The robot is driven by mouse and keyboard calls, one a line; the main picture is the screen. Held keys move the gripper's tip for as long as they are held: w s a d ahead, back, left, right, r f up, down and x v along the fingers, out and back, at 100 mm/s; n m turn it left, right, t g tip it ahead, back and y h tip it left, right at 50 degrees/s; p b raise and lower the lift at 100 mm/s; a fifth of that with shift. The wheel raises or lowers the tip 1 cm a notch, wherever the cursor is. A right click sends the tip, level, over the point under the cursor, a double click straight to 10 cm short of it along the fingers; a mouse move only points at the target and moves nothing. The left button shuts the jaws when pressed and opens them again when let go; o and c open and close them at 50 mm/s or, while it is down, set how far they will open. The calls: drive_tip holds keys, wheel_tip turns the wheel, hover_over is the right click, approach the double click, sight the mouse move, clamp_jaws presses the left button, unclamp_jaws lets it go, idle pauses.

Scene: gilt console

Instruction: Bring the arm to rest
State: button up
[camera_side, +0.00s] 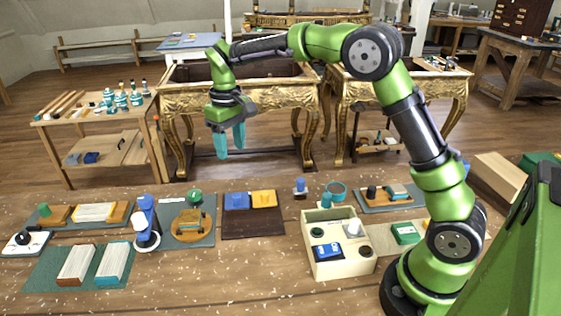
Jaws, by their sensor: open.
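My gripper (231,142) hangs from my green and black arm in the upper middle of the side view. Its two teal fingers point down and look apart, with nothing visible between them. It is in the air, well above the workbench (190,293), over the area behind the dark brown mat (253,224). My arm arches up from its base at the right and reaches left. The gripper touches nothing that I can see.
A cream box (337,246) with compartments stands near my base. A blue and white upright tool (146,222) stands left. Mats hold blocks, including a yellow block (263,198). Gilt consoles (240,95) and a side table (100,130) stand behind. The front bench edge is clear.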

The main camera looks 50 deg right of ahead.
wheel_tip(320, 180, up, 2)
drive_tip(key=shift+r, duration=0.1)
idle(0.4)
drive_tip(key=s+r+m+t+y, duration=0.1)
drive_tip(key=s+r+m+t, duration=0.1)
drive_tip(key=s, duration=1.1)
drive_tip(key=s+a+r+m+t+y, duration=0.1)
drive_tip(key=s+t, duration=0.4)
drive_tip(key=s, duration=0.8)
drive_tip(key=shift+r+m, duration=0.5)
drive_tip(key=shift+r, duration=0.3)
drive_tip(key=shift+a, duration=0.1)
